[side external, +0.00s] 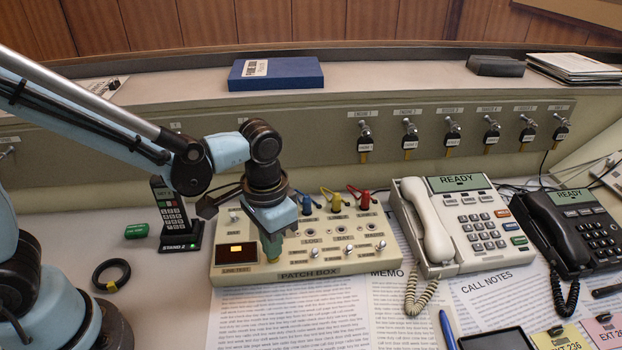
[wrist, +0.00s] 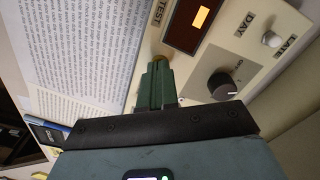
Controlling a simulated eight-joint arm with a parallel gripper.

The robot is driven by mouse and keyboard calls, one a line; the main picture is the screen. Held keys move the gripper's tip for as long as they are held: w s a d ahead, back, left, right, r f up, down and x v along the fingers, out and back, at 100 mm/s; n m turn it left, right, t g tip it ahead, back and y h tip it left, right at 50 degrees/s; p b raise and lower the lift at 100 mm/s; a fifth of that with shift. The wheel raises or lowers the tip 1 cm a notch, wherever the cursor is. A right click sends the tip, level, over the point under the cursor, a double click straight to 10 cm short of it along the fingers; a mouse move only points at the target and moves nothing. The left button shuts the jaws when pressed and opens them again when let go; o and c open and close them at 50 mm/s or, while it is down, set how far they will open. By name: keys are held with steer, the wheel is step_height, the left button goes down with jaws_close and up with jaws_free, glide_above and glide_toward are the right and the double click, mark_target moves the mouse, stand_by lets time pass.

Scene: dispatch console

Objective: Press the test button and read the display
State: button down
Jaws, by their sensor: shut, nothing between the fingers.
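The cream patch box (side external: 345,266) lies on the desk with its small dark display (side external: 225,252) at its left end. One orange block is lit on the display; I can make out no characters. In the wrist view the display (wrist: 180,38) shows the same lit block. The test button (wrist: 159,55), round and yellowish beside the TEST lettering, shows just past my fingertips. My gripper (side external: 271,250) points down over the box, right of the display, fingers closed and empty. In the wrist view my gripper (wrist: 157,68) is at the button's edge; I cannot tell whether it presses it.
A knob (wrist: 222,86) and a toggle (wrist: 271,40) are close by. Colored plugs (side external: 336,203) stand along the box's back. A cream phone (side external: 470,218) and a black phone (side external: 575,228) stand right. A handset in its charger (side external: 180,235) and a black ring (side external: 111,275) are left.

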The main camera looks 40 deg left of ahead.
steer(key=shift+f, duration=0.3)
steer(key=shift+r, duration=3.5)
steer(key=s+a+r+n+t, duration=0.2)
steer(key=a+t, duration=0.5)
steer(key=a, duration=0.4)
steer(key=shift+a+r+n, duration=0.15)
steer(key=shift+r+n, duration=0.35)
steer(key=c, duration=1.8)
jaws_free()
steer(key=shift+s, duration=0.1)
